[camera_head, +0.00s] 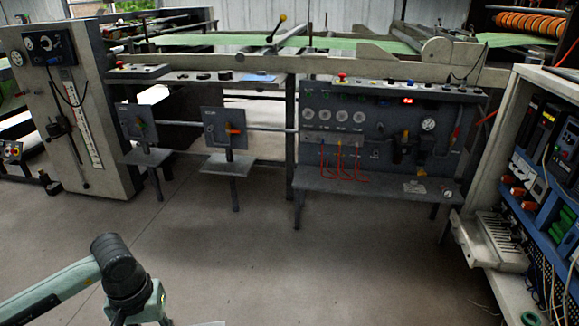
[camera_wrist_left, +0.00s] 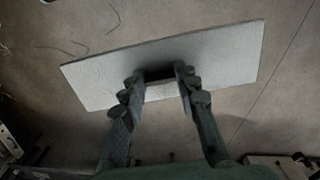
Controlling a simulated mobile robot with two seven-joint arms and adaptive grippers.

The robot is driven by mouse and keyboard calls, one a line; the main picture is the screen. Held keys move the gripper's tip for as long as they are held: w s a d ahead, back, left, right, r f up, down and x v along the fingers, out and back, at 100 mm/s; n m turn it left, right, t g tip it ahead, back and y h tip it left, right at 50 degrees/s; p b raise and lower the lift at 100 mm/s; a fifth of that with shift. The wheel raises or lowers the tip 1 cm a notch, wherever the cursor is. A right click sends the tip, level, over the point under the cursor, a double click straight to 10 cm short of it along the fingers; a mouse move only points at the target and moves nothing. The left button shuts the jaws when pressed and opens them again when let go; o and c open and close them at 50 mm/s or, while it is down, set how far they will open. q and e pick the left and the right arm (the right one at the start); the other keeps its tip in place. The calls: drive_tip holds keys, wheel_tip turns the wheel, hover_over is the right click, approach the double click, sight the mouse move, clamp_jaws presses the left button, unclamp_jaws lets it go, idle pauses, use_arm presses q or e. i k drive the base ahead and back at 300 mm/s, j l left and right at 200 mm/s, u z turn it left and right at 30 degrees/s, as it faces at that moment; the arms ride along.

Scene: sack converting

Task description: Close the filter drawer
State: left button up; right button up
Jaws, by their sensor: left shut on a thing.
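In the left wrist view, my left gripper (camera_wrist_left: 160,72) is shut on a short bar-like part (camera_wrist_left: 163,90) at the near edge of a pale grey rectangular panel (camera_wrist_left: 225,60). The panel lies across the view above the grey floor. I cannot tell whether it is the filter drawer. In the head view, the left gripper is below the frame; only my left arm shows at the lower left. A pale, ridged, drawer-like box (camera_head: 492,240) sticks out of the right cabinet, apart from my left arm; I cannot tell whether it is the filter drawer. My right gripper is not in view.
The open cabinet (camera_head: 530,75) with electrical units stands at the right. A grey control panel (camera_head: 375,110) with gauges and red cables stands at the back, with a shelf (camera_head: 390,188) below it. Two small stands (camera_head: 228,165) are left of it. The middle floor (camera_head: 290,260) is clear.

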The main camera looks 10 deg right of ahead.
sight(479, 251)
drive_tip(key=i+l+z, duration=0.1)
drive_tip(key=i+z, duration=0.3)
drive_tip(key=i, duration=0.2)
drive_tip(key=i+j+z, duration=0.1)
drive_tip(key=i+z, duration=0.3)
drive_tip(key=i, duration=0.15)
drive_tip(key=i+j+z, duration=0.1)
drive_tip(key=i+z, duration=0.15)
drive_tip(key=z, duration=0.2)
drive_tip(key=i+j+z, duration=0.15)
drive_tip(key=z, duration=0.25)
drive_tip(key=i+j+z, duration=0.25)
drive_tip(key=z, duration=0.2)
drive_tip(key=i+j+z, duration=0.15)
drive_tip(key=j+z, duration=0.15)
drive_tip(key=z, duration=0.15)
drive_tip(key=j+z, duration=0.4)
drive_tip(key=i+l, duration=0.05)
